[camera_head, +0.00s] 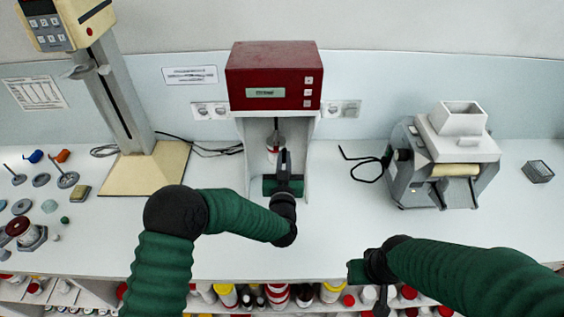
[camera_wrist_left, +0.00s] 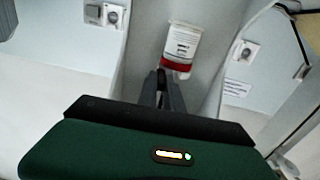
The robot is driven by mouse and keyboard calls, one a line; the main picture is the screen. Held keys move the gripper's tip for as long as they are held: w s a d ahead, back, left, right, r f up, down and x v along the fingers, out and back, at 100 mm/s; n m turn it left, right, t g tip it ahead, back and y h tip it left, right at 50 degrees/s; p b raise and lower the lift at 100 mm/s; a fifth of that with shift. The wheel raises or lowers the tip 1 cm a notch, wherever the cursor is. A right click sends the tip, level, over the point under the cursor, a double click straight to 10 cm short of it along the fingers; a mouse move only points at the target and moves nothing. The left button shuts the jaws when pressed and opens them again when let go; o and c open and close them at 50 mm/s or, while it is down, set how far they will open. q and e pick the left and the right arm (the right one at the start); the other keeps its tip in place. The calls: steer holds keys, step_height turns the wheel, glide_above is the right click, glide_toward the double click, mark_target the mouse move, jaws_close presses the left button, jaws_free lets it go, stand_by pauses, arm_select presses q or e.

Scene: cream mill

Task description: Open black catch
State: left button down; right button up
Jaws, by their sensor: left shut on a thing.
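The cream mill (camera_head: 274,75) has a red top and a pale open bay. A white jar (camera_head: 273,146) with a red band hangs in the bay; it also shows in the left wrist view (camera_wrist_left: 182,46). My left gripper (camera_head: 283,153) reaches into the bay, in front of the jar and slightly right of it. In the left wrist view its dark fingers (camera_wrist_left: 161,76) are close together just below the jar's red band. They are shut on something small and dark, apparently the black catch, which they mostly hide. My right gripper (camera_head: 382,295) hangs at the bench's front edge; its jaws are unclear.
A tall stand on a beige base (camera_head: 145,170) is to the left, with small parts left of it. A grey roller machine (camera_head: 445,165) stands right, with a small dark box (camera_head: 538,171) beyond it. A shelf of jars (camera_head: 277,295) runs below the bench.

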arm_select(q)
steer(key=shift+d+r+n+y, duration=0.1)
steer(key=shift+n+y, duration=0.3)
steer(key=shift+y, duration=0.3)
steer(key=c, duration=1.5)
jaws_free()
steer(key=s+b, duration=0.4)
steer(key=s, duration=1.2)
steer(key=shift+s+d, duration=0.25)
steer(key=shift+s, duration=0.1)
